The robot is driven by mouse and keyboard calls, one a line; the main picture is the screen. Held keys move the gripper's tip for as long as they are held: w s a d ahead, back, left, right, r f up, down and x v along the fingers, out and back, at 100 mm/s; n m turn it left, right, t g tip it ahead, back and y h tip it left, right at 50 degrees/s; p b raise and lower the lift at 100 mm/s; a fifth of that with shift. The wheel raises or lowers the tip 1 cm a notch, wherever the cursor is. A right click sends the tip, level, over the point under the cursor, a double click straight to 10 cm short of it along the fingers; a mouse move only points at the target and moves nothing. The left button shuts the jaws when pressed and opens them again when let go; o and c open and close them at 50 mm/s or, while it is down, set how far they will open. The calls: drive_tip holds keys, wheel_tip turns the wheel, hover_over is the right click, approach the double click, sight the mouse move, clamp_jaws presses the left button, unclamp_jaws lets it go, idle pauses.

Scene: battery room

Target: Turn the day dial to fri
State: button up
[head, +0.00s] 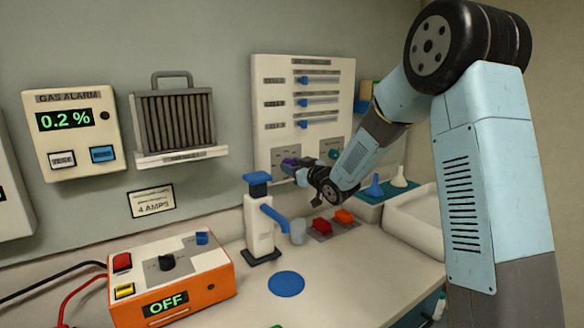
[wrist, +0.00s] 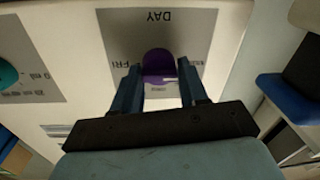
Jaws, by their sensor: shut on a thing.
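The purple day dial (wrist: 158,63) sits on a grey plate marked DAY (wrist: 200,22), which appears upside down in the wrist view. FRI is printed left of the dial, with another small label to its right and one below it. My gripper (wrist: 160,82) has a finger on each side of the dial and is shut on it. A pale mark shows at the dial's lower right edge, but I cannot tell where it points. In the head view the dial (head: 289,161) is at the white panel's lower part, mostly hidden by my gripper (head: 299,171).
A teal knob (wrist: 6,74) is on the same panel (head: 262,105), below several blue sliders. A white pump with a blue top (head: 258,190) stands on the counter in front. An orange charger box (head: 205,285) reading OFF is at front left.

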drive_tip(key=m, duration=0.3)
drive_tip(key=shift+d, duration=0.1)
drive_tip(key=m, duration=0.8)
drive_tip(key=m+t, duration=0.1)
drive_tip(key=m, duration=0.3)
drive_tip(key=shift+d+f, duration=0.2)
drive_tip(key=shift+f, duration=0.15)
drive_tip(key=m, duration=0.5)
drive_tip(key=shift+f+h, duration=0.15)
drive_tip(key=shift+h, duration=0.25)
drive_tip(key=m, duration=0.9)
drive_tip(key=shift+s+a+f+t+h, duration=0.1)
drive_tip(key=shift+a+f+t+h, duration=0.05)
drive_tip(key=shift+t+h, duration=0.2)
drive_tip(key=m, duration=0.4)
drive_tip(key=shift+s+a+m, duration=0.1)
drive_tip(key=shift+a+m, duration=0.1)
drive_tip(key=shift+m, duration=0.1)
drive_tip(key=shift+s+a+r+m, duration=0.1)
drive_tip(key=shift+r+m, duration=0.05)
drive_tip(key=shift+m, duration=0.75)
drive_tip(key=shift+a+r+m, duration=0.1)
drive_tip(key=shift+m, duration=0.8)
